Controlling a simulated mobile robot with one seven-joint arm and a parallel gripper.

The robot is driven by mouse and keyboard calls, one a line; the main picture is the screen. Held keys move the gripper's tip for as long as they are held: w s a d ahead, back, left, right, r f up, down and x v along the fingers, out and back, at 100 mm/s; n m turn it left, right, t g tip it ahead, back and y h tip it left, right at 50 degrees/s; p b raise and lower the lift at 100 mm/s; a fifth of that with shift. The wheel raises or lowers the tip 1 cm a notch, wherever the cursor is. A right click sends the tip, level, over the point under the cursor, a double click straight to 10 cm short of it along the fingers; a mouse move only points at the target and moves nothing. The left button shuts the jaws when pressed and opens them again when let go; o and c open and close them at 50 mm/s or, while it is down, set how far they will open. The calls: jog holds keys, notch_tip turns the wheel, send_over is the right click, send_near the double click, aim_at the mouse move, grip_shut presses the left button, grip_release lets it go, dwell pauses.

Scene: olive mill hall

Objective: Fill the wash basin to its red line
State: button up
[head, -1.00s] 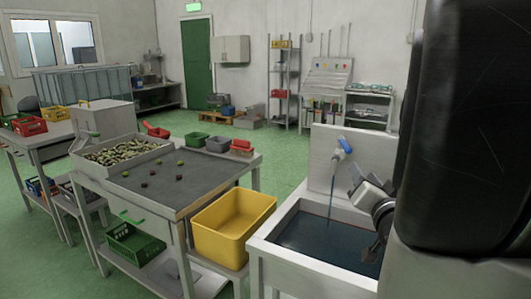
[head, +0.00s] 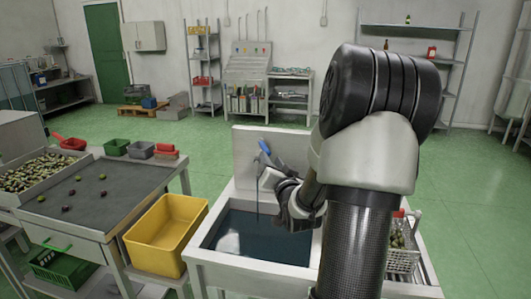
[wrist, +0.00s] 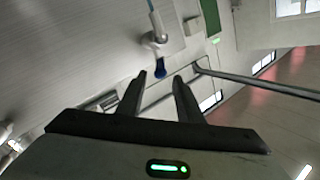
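The wash basin (head: 198,262) is a pale trough holding dark water (head: 240,236). No red line can be made out on its walls. A tap with a blue lever (head: 264,147) is on the upright panel behind it, and a thin stream (head: 257,200) falls from the tap into the water. My gripper (head: 268,177) is over the basin, close to the tap. In the wrist view my gripper (wrist: 160,76) has its two fingers apart with nothing between them. The blue lever (wrist: 160,66) shows just beyond the fingertips; contact cannot be told.
A yellow bin (head: 165,234) stands left of the basin, beside a sorting table (head: 135,184) with olives. My arm hides part of the basin. Green floor (head: 470,185) is open at the right.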

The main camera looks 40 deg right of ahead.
aim_at(267, 150)
jog(key=x, duration=0.6)
jog(key=shift+w, duration=0.1)
jog(key=shift+c, duration=0.4)
grip_shut()
